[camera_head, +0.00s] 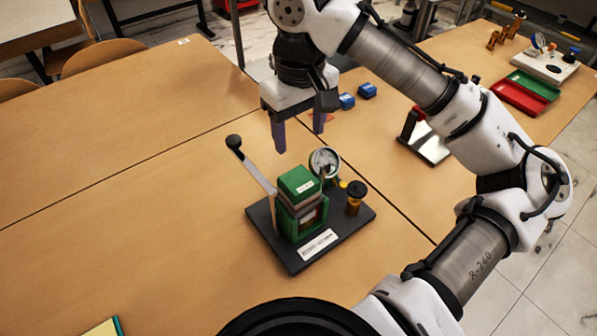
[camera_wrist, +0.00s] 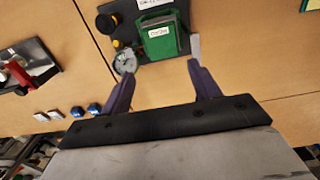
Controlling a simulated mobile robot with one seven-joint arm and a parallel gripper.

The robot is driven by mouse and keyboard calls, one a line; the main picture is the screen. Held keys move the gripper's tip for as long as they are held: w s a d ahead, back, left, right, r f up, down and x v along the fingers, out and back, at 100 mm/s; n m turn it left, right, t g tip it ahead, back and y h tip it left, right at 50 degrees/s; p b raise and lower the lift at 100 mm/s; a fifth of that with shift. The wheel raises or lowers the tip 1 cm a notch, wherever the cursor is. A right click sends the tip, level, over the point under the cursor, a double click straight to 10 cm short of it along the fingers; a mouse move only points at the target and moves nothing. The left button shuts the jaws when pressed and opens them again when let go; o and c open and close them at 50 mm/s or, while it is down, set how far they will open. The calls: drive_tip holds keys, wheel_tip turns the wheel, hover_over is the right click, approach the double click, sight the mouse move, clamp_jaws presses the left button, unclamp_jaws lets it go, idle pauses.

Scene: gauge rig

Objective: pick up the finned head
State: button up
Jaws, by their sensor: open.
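The rig stands on a dark base plate (camera_head: 290,257) in the middle of the table. Its green block (camera_head: 299,182) has a white label on top and grey layers beneath; it may be the finned head, but fins are not clearly visible. It also shows in the wrist view (camera_wrist: 158,40). A lever (camera_head: 258,178) with a black knob rises on its left. A round gauge (camera_head: 324,161) stands behind it, and a black-topped brass post (camera_head: 355,196) stands to its right. My gripper (camera_head: 300,140) is open and empty, above and behind the block, apart from it.
Two small blue blocks (camera_head: 346,101) lie behind the rig. A metal plate with a red handle (camera_head: 411,122) lies to the right. Red (camera_head: 520,98) and green (camera_head: 534,84) trays and a white board (camera_head: 549,65) are farther right.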

sight(300, 181)
drive_tip(key=f, duration=0.4)
drive_tip(key=f+p, duration=0.1)
drive_tip(key=f, duration=0.7)
drive_tip(key=shift+s+f+p, duration=0.2)
drive_tip(key=shift+s+p, duration=0.1)
drive_tip(key=shift+p, duration=0.1)
drive_tip(key=c, duration=0.7)
drive_tip(key=shift+c, duration=0.2)
drive_tip(key=shift+r, duration=0.15)
